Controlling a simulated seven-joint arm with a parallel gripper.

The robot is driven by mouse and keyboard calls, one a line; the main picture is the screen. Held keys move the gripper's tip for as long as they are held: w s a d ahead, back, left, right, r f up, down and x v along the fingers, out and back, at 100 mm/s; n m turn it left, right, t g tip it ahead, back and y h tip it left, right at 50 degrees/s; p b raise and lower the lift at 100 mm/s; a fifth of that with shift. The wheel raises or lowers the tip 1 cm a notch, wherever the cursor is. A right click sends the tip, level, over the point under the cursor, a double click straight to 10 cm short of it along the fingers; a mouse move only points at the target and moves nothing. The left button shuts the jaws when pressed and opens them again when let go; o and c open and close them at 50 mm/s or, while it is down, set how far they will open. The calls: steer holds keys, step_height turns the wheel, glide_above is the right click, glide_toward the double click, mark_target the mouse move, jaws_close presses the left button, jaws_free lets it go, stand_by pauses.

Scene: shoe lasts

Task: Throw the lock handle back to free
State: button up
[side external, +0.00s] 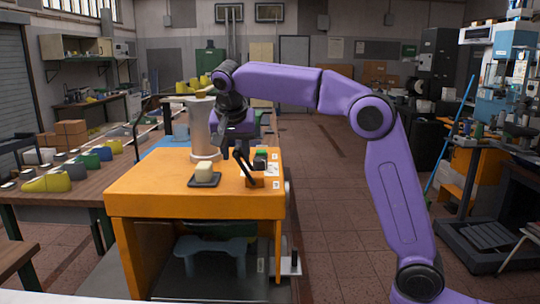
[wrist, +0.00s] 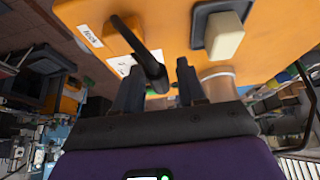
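The lock handle is a black lever (side external: 245,168) on a small orange block at the right side of the orange bench top (side external: 150,187). It stands tilted, its upper end leaning left. In the wrist view the lever (wrist: 142,48) runs from the bench top toward my gripper (wrist: 158,78), and a white "lock" label (wrist: 87,35) lies on one side of its base. My gripper's two black fingers are apart, with the lever's free end showing between them. I cannot tell whether either finger touches it. In the side view my gripper (side external: 238,150) is just above the lever, its fingertips hard to make out.
A cream block on a black tray (side external: 204,180) sits left of the lever. A pale column (side external: 204,135) stands behind it, close to my wrist. A small green and black item (side external: 261,156) is just behind the lever. Coloured shoe lasts (side external: 60,180) line the left table.

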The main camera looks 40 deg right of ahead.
steer(key=v, duration=0.7)
steer(key=shift+w+d, duration=0.1)
steer(key=shift+d, duration=0.05)
steer(key=shift+c, duration=0.2)
stand_by(1.1)
